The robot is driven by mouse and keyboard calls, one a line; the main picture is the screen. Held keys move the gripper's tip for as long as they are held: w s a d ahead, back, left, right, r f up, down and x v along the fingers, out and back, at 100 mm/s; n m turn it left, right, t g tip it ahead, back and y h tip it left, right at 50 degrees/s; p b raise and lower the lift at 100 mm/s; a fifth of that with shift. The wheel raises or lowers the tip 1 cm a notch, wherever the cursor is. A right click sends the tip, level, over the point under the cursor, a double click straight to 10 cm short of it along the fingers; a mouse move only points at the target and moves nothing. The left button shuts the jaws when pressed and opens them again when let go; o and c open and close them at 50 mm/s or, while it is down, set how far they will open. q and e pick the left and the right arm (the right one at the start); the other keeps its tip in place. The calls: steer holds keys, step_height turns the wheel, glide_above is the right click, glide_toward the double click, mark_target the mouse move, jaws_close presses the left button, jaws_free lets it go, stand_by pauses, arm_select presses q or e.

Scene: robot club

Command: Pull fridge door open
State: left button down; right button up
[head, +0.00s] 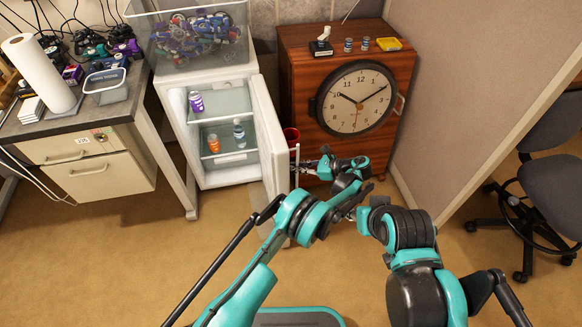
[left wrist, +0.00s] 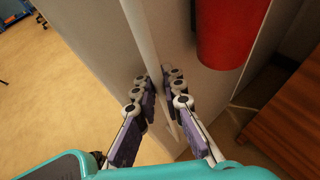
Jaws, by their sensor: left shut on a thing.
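The small white fridge (head: 178,103) stands at the back with its door (head: 268,130) swung open toward me, the shelves inside in plain view. My left gripper (head: 306,166) is at the outer face of the door. In the left wrist view its fingers (left wrist: 156,82) are closed around the pale upright door handle (left wrist: 142,32). My right arm shows at the lower right of the head view, but I cannot make out its gripper.
A red cylinder (left wrist: 230,32) is close to the door's outer face. A wooden cabinet with a clock (head: 356,97) stands right of the fridge. A desk (head: 90,160) stands left, a partition (head: 470,90) right. The floor before the fridge is clear.

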arm_select(q)
steer(key=shift+s+d+f, duration=0.15)
steer(key=shift+s+d, duration=0.05)
steer(key=c, duration=1.9)
jaws_free()
step_height(320, 180, up, 10)
